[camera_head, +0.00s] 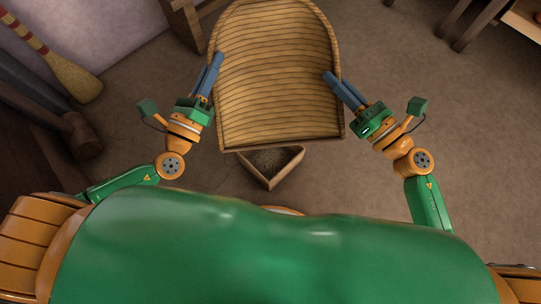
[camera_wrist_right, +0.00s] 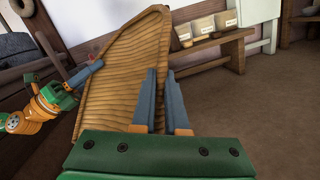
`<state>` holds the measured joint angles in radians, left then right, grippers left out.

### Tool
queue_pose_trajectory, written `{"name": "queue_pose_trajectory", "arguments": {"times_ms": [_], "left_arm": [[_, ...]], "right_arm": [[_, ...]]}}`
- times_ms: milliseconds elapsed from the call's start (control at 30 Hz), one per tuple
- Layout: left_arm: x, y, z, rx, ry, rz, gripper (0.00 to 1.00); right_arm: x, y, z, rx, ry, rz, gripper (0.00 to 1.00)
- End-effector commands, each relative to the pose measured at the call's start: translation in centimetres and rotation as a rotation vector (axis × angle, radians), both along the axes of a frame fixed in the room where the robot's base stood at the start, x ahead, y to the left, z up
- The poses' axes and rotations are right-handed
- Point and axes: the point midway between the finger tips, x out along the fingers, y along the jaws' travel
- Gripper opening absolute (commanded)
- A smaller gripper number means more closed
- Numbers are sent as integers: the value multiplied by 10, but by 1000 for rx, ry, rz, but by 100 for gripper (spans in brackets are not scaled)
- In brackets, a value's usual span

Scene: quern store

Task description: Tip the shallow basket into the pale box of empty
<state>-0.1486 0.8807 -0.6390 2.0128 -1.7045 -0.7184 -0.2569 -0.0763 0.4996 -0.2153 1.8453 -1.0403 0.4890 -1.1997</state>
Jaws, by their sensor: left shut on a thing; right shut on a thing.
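The shallow basket (camera_head: 275,80) is a wide, ribbed, straw-coloured scoop with a rounded far rim and a straight near edge. No load shows on it. My left gripper (camera_head: 216,63) is shut on its left rim, and my right gripper (camera_head: 328,76) on its right rim. In the right wrist view the basket (camera_wrist_right: 125,75) stands steeply tilted, beside my right fingers (camera_wrist_right: 161,72). A wooden box (camera_head: 287,172) shows below the basket's near edge, with greyish-brown loose stuff (camera_head: 268,158) inside. The basket hides the far part of the box.
A broom (camera_head: 75,78) and a wooden mallet (camera_head: 82,135) are at the left. Wooden legs (camera_head: 470,25) stand at the upper right. In the right wrist view a bench (camera_wrist_right: 215,40) holds several pale labelled containers. The floor right of the basket is clear.

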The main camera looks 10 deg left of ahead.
Motion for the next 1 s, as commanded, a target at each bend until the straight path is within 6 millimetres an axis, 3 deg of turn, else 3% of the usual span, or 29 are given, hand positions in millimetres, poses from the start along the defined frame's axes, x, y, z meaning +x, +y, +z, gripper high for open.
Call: {"name": "queue_pose_trajectory", "arguments": {"times_ms": [333,533,833,1000], "left_arm": [[5,-1,-5,-1,76,-4,0],[13,-2,-15,-2,208,-5,0],[15,-2,-17,-4,236,-7,0],[21,-2,-27,-1,351,-9,0]], "right_arm": [[3,2,-6,-3,76,8,0],[10,2,-18,-5,210,8,0],[11,2,-20,-3,238,7,0],[16,1,-29,-7,352,8,0]]}}
